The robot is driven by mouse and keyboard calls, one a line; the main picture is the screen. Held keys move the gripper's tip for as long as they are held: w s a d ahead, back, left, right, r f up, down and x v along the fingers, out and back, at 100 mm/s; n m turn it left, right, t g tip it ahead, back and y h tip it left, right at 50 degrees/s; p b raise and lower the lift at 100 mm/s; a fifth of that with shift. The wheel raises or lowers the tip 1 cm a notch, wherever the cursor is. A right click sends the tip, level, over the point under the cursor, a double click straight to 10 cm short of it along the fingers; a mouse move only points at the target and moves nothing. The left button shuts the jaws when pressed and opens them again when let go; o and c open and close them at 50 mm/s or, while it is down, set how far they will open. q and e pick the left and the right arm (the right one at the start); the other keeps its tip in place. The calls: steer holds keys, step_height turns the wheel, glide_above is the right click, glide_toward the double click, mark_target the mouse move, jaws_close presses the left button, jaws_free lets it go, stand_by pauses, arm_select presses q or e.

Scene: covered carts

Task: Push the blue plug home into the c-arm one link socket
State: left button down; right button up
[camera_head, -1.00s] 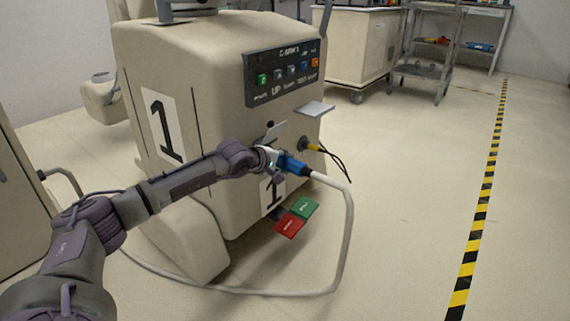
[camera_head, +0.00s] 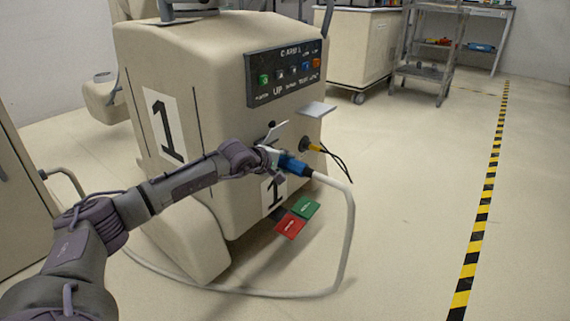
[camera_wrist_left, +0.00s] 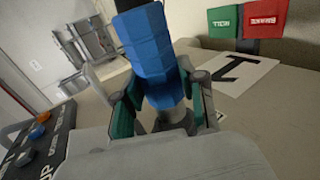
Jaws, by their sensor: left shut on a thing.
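The blue plug (camera_head: 292,166) is on the end of a thick pale cable at the front of the beige C-arm one unit (camera_head: 222,75). My left gripper (camera_head: 275,158) is shut on the blue plug. In the left wrist view the plug (camera_wrist_left: 150,58) stands between the two fingers (camera_wrist_left: 160,100), its narrower grey end towards the beige panel. The link socket itself is hidden behind the gripper and plug, and I cannot tell how far the plug sits in it. My right gripper is not in view.
A yellow connector (camera_head: 314,147) with black leads sits just right of the plug. A small shelf (camera_head: 317,109) juts out above. Green (camera_head: 305,207) and red (camera_head: 290,226) tags hang below. The cable (camera_head: 347,235) loops to the floor. Open floor lies right.

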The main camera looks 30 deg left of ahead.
arm_select(q)
steer(key=shift+a+r, duration=0.1)
steer(key=shift+a, duration=0.4)
stand_by(0.3)
steer(key=shift+w+a, duration=0.1)
steer(key=shift+a, duration=0.55)
steer(key=shift+a, duration=0.95)
steer(key=c, duration=0.6)
jaws_free()
